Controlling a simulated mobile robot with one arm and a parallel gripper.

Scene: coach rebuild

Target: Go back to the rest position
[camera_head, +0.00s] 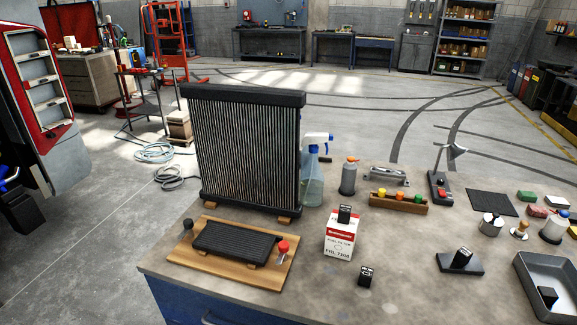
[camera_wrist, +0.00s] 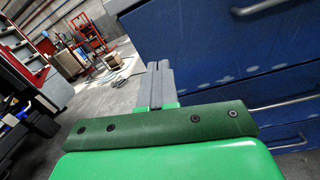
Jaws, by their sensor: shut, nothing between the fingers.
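My gripper (camera_wrist: 158,68) shows in the wrist view, its grey fingers together with nothing between them. It is out beside the blue drawer cabinet (camera_wrist: 225,60) under the bench, apart from it. The fingers point toward the open floor and the far workshop. I do not make out my gripper in the head view.
The bench top (camera_head: 310,285) carries a black radiator (camera_head: 250,150), a wooden board (camera_head: 225,275), a fuel filter box (camera_head: 340,240), a spray bottle (camera_head: 312,180) and a grey tray (camera_head: 530,265). Cabinet handles (camera_wrist: 285,105) stick out near my gripper. Open floor (camera_head: 100,225) lies left.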

